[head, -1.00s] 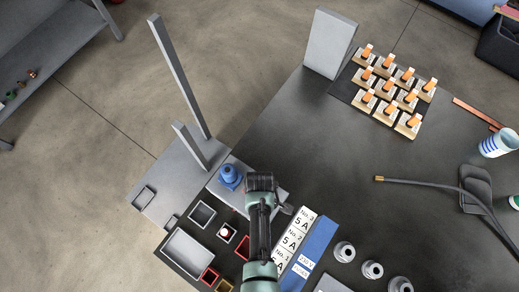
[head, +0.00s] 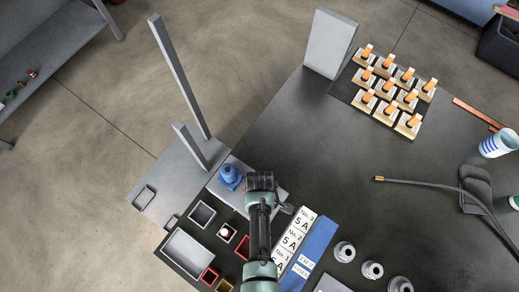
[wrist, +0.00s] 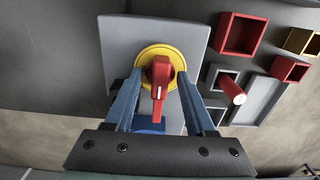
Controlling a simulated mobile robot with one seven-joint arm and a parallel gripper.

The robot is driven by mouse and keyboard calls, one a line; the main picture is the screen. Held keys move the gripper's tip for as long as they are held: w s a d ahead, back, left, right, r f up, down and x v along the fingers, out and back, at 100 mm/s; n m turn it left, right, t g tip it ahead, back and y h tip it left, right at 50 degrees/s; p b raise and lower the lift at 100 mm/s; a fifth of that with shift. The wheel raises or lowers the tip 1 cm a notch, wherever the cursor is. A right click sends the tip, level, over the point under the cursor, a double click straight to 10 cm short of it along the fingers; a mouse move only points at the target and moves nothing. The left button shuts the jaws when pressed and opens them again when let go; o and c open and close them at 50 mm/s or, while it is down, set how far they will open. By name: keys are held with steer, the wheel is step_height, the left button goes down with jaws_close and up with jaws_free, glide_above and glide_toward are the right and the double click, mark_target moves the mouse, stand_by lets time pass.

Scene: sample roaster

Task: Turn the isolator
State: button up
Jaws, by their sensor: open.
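The isolator shows in the wrist view as a red handle (wrist: 159,78) on a round yellow plate (wrist: 149,52), mounted on a grey box (wrist: 115,38). The handle's narrow end points down in that picture. My gripper (wrist: 158,88) is open, with one blue-grey finger on each side of the handle. I see gaps between the fingers and the handle; nothing is gripped. In the head view my gripper (head: 260,183) is over the grey box (head: 222,190) and hides the isolator's handle.
A blue knobbed object (head: 230,176) stands on the box's left part. Grey and red open trays (head: 188,254) lie near it. A label board (head: 309,250) and several metal rings (head: 372,270) are to the right. Grey posts (head: 180,75) rise behind. The middle of the dark table is clear.

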step_height(320, 180, up, 13)
steer(key=shift+p, duration=0.4)
stand_by(0.6)
steer(key=w+r+m+t, duration=0.3)
steer(key=w+r+t, duration=0.4)
steer(key=w+r, duration=0.9)
steer(key=w+r+m+t, duration=0.1)
steer(key=w+r+t, duration=0.25)
steer(key=r, duration=0.55)
steer(key=w+r+m+t, duration=0.1)
steer(key=w+r+t, duration=0.25)
steer(key=r, duration=0.45)
step_height(320, 180, up, 25)
steer(key=s+m+t+b, duration=0.1)
steer(key=s+m+t, duration=0.15)
steer(key=t, duration=0.45)
steer(key=s+r+m+t, duration=0.3)
steer(key=s+r+t, duration=0.3)
steer(key=s+r, duration=0.5)
step_height(320, 180, up, 5)
steer(key=shift+s+a+f, duration=0.2)
steer(key=shift+s, duration=0.15)
